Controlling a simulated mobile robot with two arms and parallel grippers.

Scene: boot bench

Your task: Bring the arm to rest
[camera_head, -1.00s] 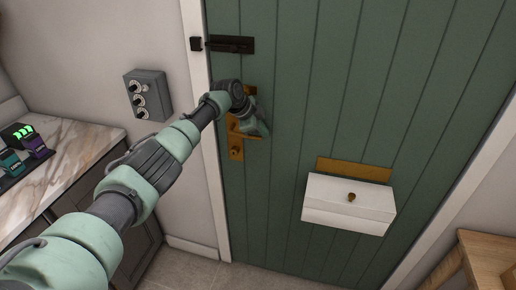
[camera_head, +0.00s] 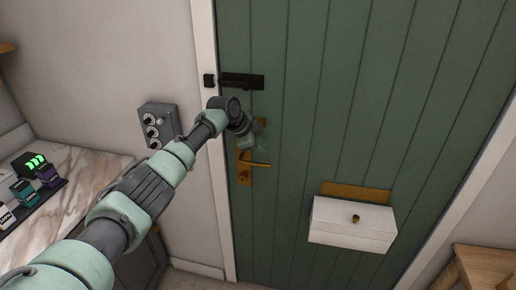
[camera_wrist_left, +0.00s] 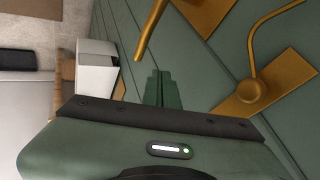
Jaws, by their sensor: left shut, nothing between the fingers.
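My left arm comes in from the lower left and reaches up to the green door (camera_head: 320,110). My left gripper (camera_head: 256,146) is in front of the door, just above the brass door handle (camera_head: 258,164). In the left wrist view my left gripper (camera_wrist_left: 158,88) is shut and empty, its two green fingers together. The brass lever and plates (camera_wrist_left: 262,85) show beside and beyond the fingers there, apart from them in the picture. The gripper partly hides the upper brass plate in the head view. My right gripper is in neither view.
A black bolt (camera_head: 240,81) sits high on the door's left edge. A grey box with dials (camera_head: 158,125) is on the left wall. A white letter box (camera_head: 352,224) projects from the door. A marble counter (camera_head: 75,165) stands left, a wooden table (camera_head: 488,265) lower right.

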